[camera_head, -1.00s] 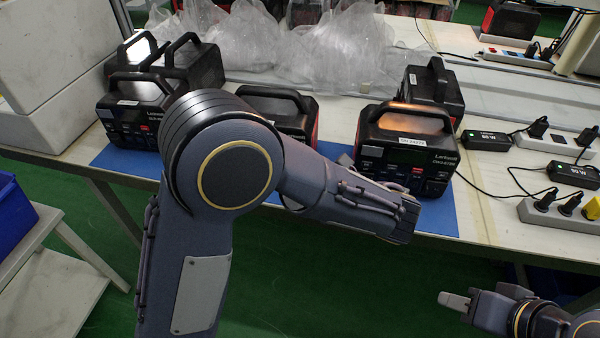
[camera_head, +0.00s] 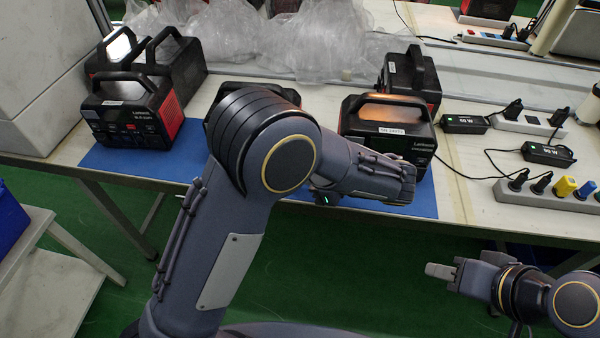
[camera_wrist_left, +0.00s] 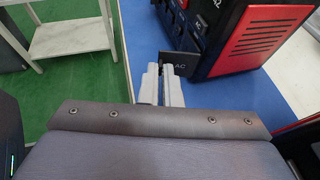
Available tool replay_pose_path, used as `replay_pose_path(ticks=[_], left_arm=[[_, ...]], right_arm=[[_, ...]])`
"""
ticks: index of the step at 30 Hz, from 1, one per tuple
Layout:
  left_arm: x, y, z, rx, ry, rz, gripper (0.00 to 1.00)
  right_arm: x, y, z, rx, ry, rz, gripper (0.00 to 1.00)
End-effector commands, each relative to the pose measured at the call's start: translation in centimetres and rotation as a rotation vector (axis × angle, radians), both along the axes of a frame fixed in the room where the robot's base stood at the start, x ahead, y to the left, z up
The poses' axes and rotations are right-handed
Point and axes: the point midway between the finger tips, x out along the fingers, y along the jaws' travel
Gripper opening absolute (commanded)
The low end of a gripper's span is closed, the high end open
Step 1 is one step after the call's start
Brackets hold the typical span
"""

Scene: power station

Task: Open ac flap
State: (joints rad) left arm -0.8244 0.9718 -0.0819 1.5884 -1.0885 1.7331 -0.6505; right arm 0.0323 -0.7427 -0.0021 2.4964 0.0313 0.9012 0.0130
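The AC flap (camera_wrist_left: 180,65) is a small black plate lettered "AC" in the left wrist view. It stands out from the lower front of a black power station (camera_wrist_left: 209,25) with a red vented side. My left gripper (camera_wrist_left: 161,75) has its two grey fingers close together at the flap's left part. Whether they touch or pinch it is unclear. In the head view my left arm covers most of the middle station (camera_head: 225,105), and my left gripper's fingers are hidden. My right gripper (camera_head: 440,271) is off the table at lower right, with its fingers overlapping.
Another station (camera_head: 400,118) is close beside my left forearm. Power strips (camera_head: 540,198) and cables lie at right. Plastic bags (camera_head: 320,45) lie behind. Green floor is clear in front of the table.

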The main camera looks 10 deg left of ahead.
Motion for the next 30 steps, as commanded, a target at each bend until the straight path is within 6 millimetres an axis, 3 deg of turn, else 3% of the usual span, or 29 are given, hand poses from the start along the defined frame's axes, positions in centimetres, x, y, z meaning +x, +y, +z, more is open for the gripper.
replay_pose_path(ticks=[1,6,7,17,30], left_arm=[[0.0,0.0,0.0,0.000,0.000,0.000,0.00],[0.0,0.0,0.0,0.000,0.000,-0.001,0.25],[0.0,0.0,0.0,0.000,0.000,-0.001,0.26],[-0.1,-0.5,0.2,0.000,-0.001,-0.002,0.26],[-2.0,-6.3,2.7,0.000,0.000,-0.003,0.26]], right_arm=[[0.0,0.0,0.0,0.000,0.000,0.000,0.36],[0.0,0.0,0.0,0.000,0.000,0.000,0.36],[0.0,0.0,0.0,0.000,0.000,0.000,0.36],[0.0,0.0,0.1,0.000,0.000,0.000,0.36],[0.0,0.0,0.8,0.000,0.000,0.000,0.36]])
